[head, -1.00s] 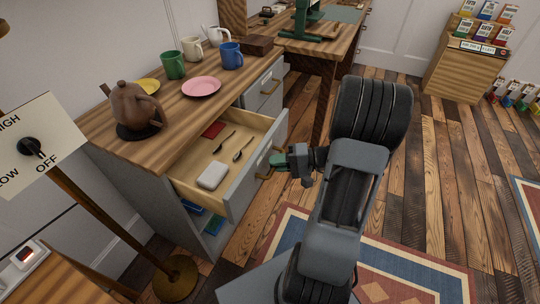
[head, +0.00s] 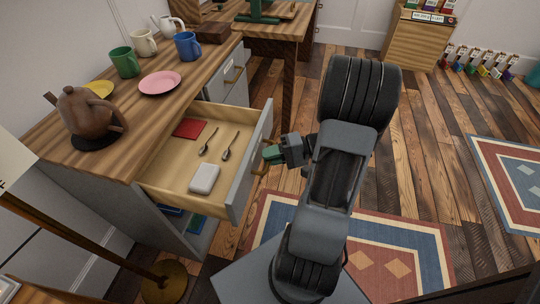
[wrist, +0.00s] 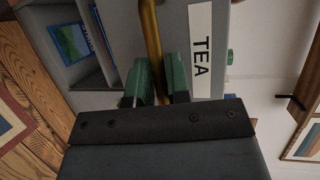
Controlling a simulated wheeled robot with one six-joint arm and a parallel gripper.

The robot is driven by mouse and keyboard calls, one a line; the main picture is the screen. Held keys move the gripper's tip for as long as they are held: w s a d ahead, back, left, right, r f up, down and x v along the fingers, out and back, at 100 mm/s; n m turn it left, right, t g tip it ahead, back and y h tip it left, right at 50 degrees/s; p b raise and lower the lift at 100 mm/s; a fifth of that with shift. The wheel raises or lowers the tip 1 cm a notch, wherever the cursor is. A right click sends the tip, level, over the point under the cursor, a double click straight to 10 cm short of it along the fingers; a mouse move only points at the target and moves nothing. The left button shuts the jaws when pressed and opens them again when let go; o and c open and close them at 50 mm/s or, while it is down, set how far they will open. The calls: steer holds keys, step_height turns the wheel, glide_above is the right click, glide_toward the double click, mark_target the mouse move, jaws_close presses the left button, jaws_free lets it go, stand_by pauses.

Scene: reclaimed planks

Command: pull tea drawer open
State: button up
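The tea drawer (head: 186,158) stands well open from the cabinet under the wooden counter. Its grey front carries a white TEA label (wrist: 200,50) in the wrist view. My gripper (head: 268,153) is at the outer face of the drawer front. In the wrist view its green fingers (wrist: 160,82) lie on both sides of the brass handle (wrist: 152,35) and appear closed on it. Inside the drawer are a red packet (head: 190,128), two spoons (head: 227,147) and a white box (head: 204,178).
On the counter (head: 130,119) stand a brown teapot (head: 88,112), a pink plate (head: 160,83), a yellow plate (head: 100,89) and several mugs. A lamp stand (head: 90,245) is at lower left. Plank floor and a rug (head: 405,250) lie to the right, with free room.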

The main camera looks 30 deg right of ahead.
steer(key=o, duration=0.3)
steer(key=shift+o, duration=0.2)
steer(key=p+v, duration=0.2)
steer(key=v, duration=1.2)
steer(key=shift+a, duration=0.1)
